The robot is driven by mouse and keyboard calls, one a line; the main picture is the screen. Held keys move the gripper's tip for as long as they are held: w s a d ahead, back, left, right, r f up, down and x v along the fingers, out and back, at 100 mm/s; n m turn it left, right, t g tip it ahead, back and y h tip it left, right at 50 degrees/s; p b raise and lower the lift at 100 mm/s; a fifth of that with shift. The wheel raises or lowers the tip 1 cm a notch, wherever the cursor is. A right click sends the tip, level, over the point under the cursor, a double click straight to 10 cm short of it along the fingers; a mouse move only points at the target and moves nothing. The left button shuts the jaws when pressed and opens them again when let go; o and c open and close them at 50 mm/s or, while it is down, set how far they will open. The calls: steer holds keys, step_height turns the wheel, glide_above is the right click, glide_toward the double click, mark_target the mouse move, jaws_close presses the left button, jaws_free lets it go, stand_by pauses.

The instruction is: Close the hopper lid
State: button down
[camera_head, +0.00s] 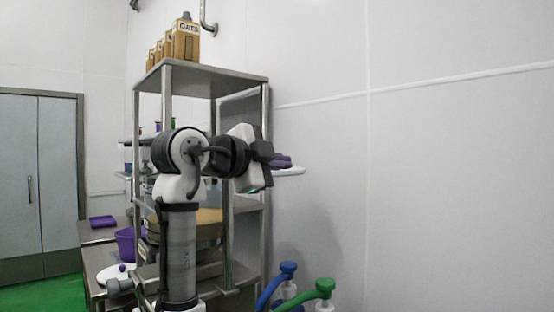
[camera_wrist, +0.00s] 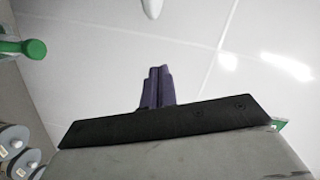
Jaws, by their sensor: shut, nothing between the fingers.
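My gripper (camera_head: 283,161) reaches to the right past the metal rack, its purple fingers together and empty. In the wrist view the fingers (camera_wrist: 157,87) are shut against a background of pale wall. A thin white piece (camera_head: 291,171) shows just below and right of the fingers; a white tip (camera_wrist: 151,8) at the top of the wrist view may be the same thing. I cannot tell whether it is part of the hopper lid. A round tan-topped vessel (camera_head: 208,216) sits in the rack, partly hidden behind my arm. No hopper lid is clearly identifiable.
The metal rack (camera_head: 205,76) carries oat cartons (camera_head: 185,42) on top. Blue (camera_head: 288,268) and green (camera_head: 325,286) pump heads stand low in front. A white disc with a purple knob (camera_head: 122,267) lies at lower left beside a purple bucket (camera_head: 125,245). The right side is bare wall.

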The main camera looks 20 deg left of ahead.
mark_target(292, 171)
steer(key=shift+w+d+f+p, duration=0.1)
steer(key=shift+w+f+p, duration=0.45)
steer(key=shift+w, duration=0.85)
steer(key=shift+w+a+f+p, duration=0.1)
steer(key=shift+w+f+p, duration=0.1)
steer(key=shift+w+p, duration=0.9)
steer(key=shift+w+d+f+p, duration=0.1)
steer(key=shift+w+f+p, duration=0.3)
steer(key=shift+w, duration=1.3)
steer(key=shift+d, duration=0.1)
